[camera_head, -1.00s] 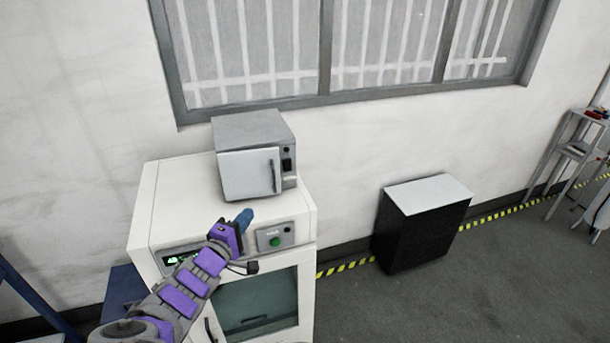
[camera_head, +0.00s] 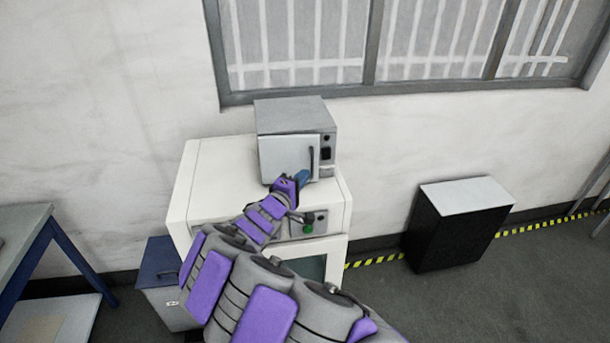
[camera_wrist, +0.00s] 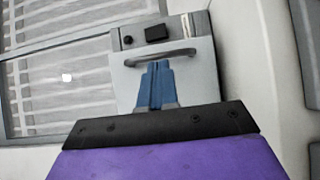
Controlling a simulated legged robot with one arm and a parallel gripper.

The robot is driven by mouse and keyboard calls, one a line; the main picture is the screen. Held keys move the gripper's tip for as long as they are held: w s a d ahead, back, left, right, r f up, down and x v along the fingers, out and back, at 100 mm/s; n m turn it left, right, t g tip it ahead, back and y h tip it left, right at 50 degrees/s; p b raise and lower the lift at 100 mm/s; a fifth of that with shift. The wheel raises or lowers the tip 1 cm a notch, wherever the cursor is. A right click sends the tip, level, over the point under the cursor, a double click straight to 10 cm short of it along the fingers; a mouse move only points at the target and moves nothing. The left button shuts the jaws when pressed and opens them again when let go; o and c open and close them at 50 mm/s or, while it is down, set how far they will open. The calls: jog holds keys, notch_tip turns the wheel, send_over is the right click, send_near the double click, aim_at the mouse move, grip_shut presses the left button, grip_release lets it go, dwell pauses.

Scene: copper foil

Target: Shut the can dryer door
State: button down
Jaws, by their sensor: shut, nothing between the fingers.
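The can dryer (camera_head: 292,113) is a small grey box oven on top of a white cabinet. Its light grey door (camera_head: 282,158) faces me and sits at or very near its frame; I cannot tell whether a small gap is left. The dark bar handle (camera_head: 311,158) is on the door's right side in the head view. My gripper (camera_head: 303,176) is shut and empty, with blue fingertips in front of the door's lower right part. In the wrist view the fingertips (camera_wrist: 157,66) overlap the door (camera_wrist: 195,80) just below the handle (camera_wrist: 160,57); contact is unclear.
The white cabinet (camera_head: 205,180) stands against the wall below a barred window. A black box with a light top (camera_head: 463,195) stands on the floor to the right. A blue-legged table (camera_head: 35,235) and a blue-grey bin (camera_head: 160,270) are at the left.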

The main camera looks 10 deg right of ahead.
jog(key=shift+x, duration=1.05)
jog(key=shift+b+x, duration=0.8)
jog(key=shift+x, duration=0.05)
jog(key=shift+a+r, duration=0.1)
